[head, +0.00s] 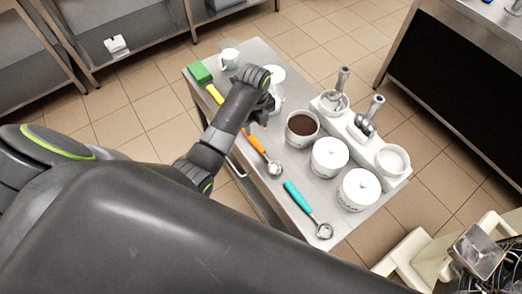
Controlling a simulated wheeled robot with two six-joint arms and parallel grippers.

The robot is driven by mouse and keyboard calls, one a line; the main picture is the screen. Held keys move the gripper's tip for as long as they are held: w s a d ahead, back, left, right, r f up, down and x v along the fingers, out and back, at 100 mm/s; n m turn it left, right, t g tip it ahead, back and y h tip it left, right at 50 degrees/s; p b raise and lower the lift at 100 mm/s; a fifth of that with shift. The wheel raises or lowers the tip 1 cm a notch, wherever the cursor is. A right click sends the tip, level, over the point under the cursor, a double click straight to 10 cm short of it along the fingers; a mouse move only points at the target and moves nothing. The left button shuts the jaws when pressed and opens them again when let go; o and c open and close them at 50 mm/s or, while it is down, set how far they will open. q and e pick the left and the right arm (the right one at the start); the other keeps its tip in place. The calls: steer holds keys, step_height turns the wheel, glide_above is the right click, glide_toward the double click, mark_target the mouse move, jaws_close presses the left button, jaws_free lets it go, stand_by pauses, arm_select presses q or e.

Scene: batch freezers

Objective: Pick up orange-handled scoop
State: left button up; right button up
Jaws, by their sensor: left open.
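The orange-handled scoop (256,143) lies on the steel table, its metal bowl toward the lower right. My left arm reaches over the table from the left. My left gripper (257,118) is open and points down near the upper end of the orange handle. Dark arm parts cover the area around the fingertips, so I cannot tell whether they touch the handle. My right gripper is not in view.
A teal-handled scoop (298,196) lies nearer. White lidded jars (329,158) and a brown-filled jar (302,128) stand to the right, beside a white holder (379,146) with metal tools. A green-and-yellow brush (201,73) and white cup (230,58) are at the back.

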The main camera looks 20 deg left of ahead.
mark_target(255, 141)
arm_select(q)
steer(key=shift+a+f+p, duration=0.2)
steer(key=shift+f+p, duration=0.5)
steer(key=shift+f, duration=3.8)
jaws_close()
steer(key=shift+r, duration=0.15)
